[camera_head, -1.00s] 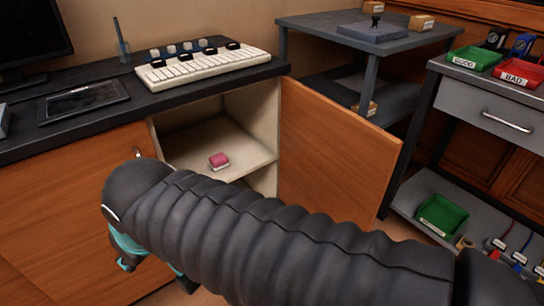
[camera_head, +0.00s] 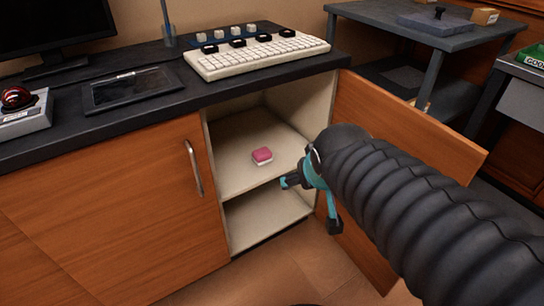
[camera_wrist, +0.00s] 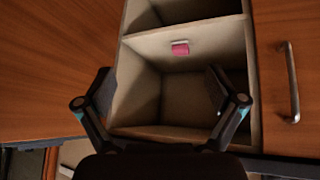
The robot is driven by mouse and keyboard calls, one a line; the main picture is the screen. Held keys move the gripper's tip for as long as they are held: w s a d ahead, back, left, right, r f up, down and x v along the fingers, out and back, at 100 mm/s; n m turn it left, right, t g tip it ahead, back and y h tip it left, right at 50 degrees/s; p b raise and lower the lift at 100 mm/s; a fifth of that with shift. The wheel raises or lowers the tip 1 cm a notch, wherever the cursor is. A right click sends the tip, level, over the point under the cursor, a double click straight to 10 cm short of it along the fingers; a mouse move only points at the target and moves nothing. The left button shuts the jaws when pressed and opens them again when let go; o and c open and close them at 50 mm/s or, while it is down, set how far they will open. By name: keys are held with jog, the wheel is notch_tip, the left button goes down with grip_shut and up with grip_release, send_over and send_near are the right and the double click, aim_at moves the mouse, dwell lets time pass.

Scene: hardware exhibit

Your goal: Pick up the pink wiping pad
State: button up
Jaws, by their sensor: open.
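The open cupboard door (camera_head: 395,150) stands to the right, partly behind my arm. A closed door with a handle (camera_head: 193,168) is on the left. The dark countertop (camera_head: 150,115) above holds a keyboard (camera_head: 258,55) and a tablet (camera_head: 128,88). A lower compartment (camera_head: 265,215) is empty.

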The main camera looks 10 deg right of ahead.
jog(key=w+d+f+n+t+b, duration=0.1)
jog(key=w+d+f+t, duration=0.15)
jog(key=w, duration=0.45)
jog(key=w+d+f+t+b, duration=0.1)
jog(key=w+f, duration=0.2)
jog(key=w, duration=0.3)
jog(key=n+t+y+b, duration=0.2)
jog(key=n+y, duration=0.1)
jog(key=y, duration=0.2)
send_near(265, 156)
jog(key=b+x, duration=0.1)
jog(key=x, duration=0.6)
jog(key=shift+w+a+f, duration=0.2)
jog(key=shift+w, duration=0.05)
jog(key=shift+x, duration=2.65)
jog(key=shift+w+d, duration=0.1)
jog(key=shift+d, duration=0.1)
jog(key=c, duration=1.1)
